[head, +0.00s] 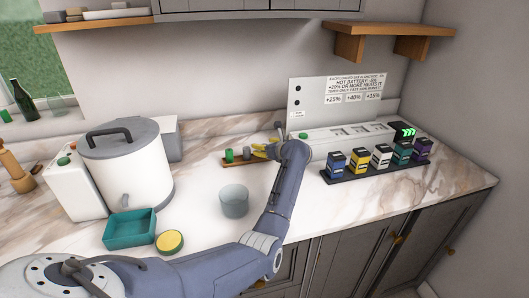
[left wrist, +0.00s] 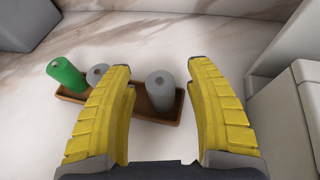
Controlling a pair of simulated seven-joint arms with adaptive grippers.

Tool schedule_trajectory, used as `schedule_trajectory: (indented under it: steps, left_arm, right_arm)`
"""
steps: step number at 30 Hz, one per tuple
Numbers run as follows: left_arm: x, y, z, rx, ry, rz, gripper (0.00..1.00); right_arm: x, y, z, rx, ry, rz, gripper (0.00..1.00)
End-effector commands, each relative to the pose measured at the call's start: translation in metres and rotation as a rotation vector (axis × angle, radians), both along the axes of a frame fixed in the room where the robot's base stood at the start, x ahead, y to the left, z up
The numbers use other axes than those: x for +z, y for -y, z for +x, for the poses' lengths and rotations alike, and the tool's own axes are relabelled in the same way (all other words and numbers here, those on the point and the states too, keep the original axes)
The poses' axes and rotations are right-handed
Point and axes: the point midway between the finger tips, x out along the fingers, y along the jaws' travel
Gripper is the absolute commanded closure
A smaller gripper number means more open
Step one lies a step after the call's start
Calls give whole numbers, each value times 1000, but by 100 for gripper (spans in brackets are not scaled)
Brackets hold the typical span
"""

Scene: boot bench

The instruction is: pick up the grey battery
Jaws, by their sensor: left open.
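A small brown wooden tray (head: 228,165) holds upright cylinder batteries on the marble counter. A green battery (head: 229,155) stands at its left end, with a grey battery (head: 247,153) beside it. In the left wrist view the tray (left wrist: 142,113) holds the green battery (left wrist: 66,76), a grey one (left wrist: 97,73) close to it, and another grey battery (left wrist: 160,90) farther right. My left gripper (head: 266,150) is open over the tray's right part. In the left wrist view its yellow fingers (left wrist: 158,70) lie either side of the right grey battery, with gaps. My right gripper is not in view.
A white charger (head: 325,140) with a sign (head: 338,97) behind it stands right. A dark rack (head: 375,170) holds several coloured boxes. A clear cup (head: 234,201), teal bin (head: 130,230), yellow round item (head: 170,242) and large white pot (head: 127,170) stand left and front.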

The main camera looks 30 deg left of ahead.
Motion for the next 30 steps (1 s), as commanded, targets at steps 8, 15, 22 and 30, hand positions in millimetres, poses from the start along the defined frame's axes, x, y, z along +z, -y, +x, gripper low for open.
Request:
schedule_trajectory:
  steps: [8,15,22,30]
  left_arm:
    - [0,0,0,0,0,0,56]
    - [0,0,0,0,-1,0,84]
    - [0,1,0,0,-1,0,100]
    - [0,0,0,0,-1,0,100]
  right_arm:
    - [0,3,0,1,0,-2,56]
    - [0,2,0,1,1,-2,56]
    - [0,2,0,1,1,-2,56]
    - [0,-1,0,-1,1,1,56]
